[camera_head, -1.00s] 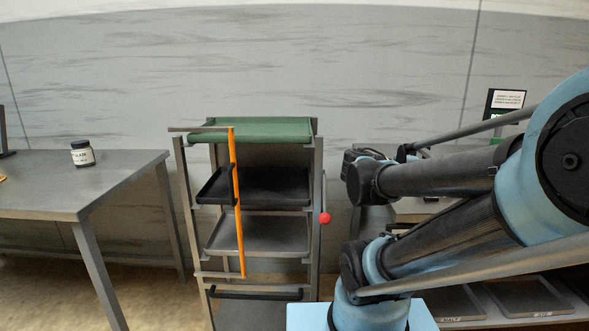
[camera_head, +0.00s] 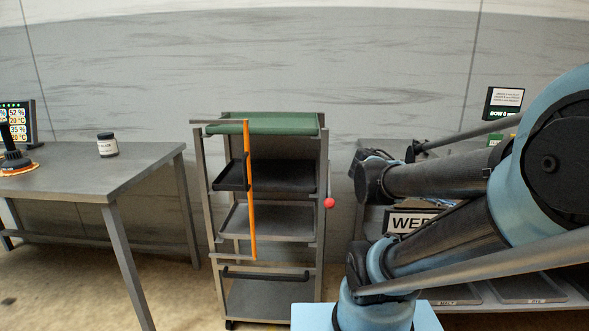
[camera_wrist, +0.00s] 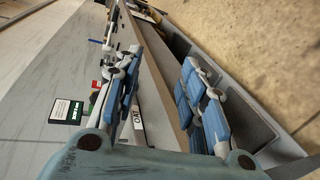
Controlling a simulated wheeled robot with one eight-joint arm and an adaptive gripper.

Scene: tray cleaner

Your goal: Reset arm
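My arm (camera_head: 440,180) lies folded across the right side of the head view, with its blue and black links bent back. My gripper itself cannot be made out in the head view. In the wrist view my gripper (camera_wrist: 163,88) has its two blue-padded fingers wide apart, with nothing held between them. Behind the fingers, a long shelf edge and a label reading "OAT" show, apart from the fingers as far as I can tell.
A rack (camera_head: 322,215) with a green top (camera_head: 270,123), dark trays (camera_head: 285,176) and an orange bar (camera_head: 249,190) stands ahead. A grey table (camera_head: 110,170) at left holds a jar (camera_head: 107,144) and a monitor. A shelf with labelled trays (camera_head: 525,288) is at right. Floor shows between table and rack.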

